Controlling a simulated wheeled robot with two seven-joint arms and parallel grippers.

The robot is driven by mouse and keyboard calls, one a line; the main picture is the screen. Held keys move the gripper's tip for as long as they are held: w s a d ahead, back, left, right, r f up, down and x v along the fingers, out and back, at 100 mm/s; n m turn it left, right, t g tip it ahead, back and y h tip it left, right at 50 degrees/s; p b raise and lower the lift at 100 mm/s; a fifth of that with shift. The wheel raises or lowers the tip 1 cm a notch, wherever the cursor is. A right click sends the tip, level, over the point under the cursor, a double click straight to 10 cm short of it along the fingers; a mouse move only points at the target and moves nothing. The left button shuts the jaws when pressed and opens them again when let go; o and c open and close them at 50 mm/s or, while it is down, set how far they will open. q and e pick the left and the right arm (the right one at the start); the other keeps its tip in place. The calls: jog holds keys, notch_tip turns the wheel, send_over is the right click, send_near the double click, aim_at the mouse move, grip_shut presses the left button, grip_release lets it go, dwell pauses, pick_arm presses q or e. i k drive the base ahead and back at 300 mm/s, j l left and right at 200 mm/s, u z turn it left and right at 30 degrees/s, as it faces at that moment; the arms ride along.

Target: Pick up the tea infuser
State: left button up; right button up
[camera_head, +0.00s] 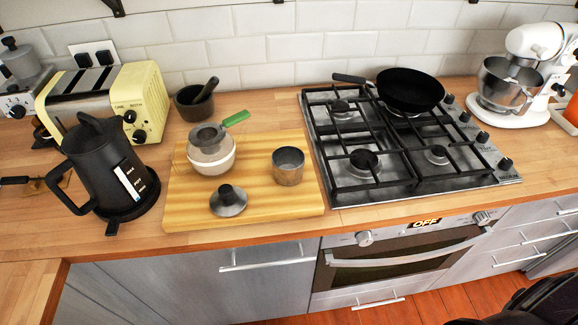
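A small grey strainer-like piece with a green handle (209,137) rests in the mouth of a pale round pot (212,163) on a wooden board; it looks like the tea infuser. A metal cup (288,167) stands upright to its right on the same board, and I cannot tell whether it is a plain cup or an infuser basket. A grey lid with a black knob (228,202) lies in front of the pot. Neither of my grippers shows, and nothing touches these items.
The board (183,210) lies between a black kettle (105,168) and the gas hob (470,180). A mortar with pestle (194,104) and a yellow toaster (148,98) stand behind. A black pan (410,90) sits on the hob. A dark shape fills the bottom right corner.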

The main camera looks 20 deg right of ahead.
aim_at(208, 135)
jog(key=i+j+z, duration=0.1)
jog(key=j+z, duration=0.6)
jog(key=i+j, duration=0.05)
jog(key=j, duration=0.05)
